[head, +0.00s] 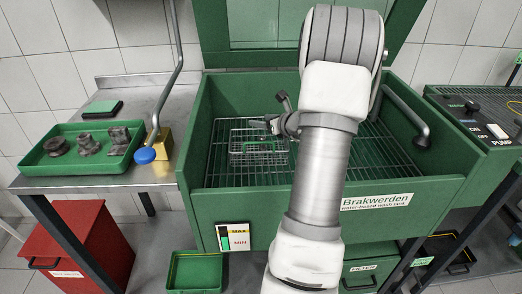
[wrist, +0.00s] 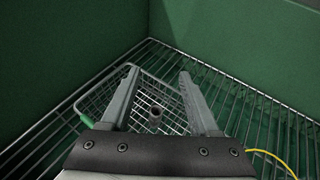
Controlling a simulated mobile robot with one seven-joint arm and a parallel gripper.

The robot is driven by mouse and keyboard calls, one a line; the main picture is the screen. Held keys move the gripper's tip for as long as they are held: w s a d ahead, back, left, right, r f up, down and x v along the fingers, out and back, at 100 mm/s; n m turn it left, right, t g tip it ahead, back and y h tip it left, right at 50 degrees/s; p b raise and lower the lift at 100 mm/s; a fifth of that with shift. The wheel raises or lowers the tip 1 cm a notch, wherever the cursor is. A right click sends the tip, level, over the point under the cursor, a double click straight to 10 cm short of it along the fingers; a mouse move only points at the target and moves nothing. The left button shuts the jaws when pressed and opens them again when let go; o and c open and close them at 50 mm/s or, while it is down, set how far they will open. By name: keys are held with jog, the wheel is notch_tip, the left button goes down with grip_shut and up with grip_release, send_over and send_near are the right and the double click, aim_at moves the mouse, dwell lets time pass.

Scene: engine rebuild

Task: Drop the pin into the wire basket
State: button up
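The wire basket (head: 236,146) stands on the grate inside the green wash tank, left of my arm. In the wrist view the basket (wrist: 92,102) lies below my gripper, with a green grip on its handle. My gripper (head: 275,109) is over the basket. In the wrist view my gripper (wrist: 157,72) has its two fingers wide apart, with nothing clamped between the tips. I cannot make out the pin in the head view.
The wash tank (head: 400,192) has high walls around the grate (head: 388,160). A curved pipe (head: 412,122) reaches in from the right. A green tray (head: 58,165) with metal parts sits on the left bench. A blue-ended lever (head: 145,155) stands beside it.

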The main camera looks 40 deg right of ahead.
jog(key=shift+s, duration=0.1)
jog(key=p+v, duration=0.3)
jog(key=v, duration=1.4)
jog(key=shift+p, duration=0.3)
jog(key=shift+a+r, duration=0.1)
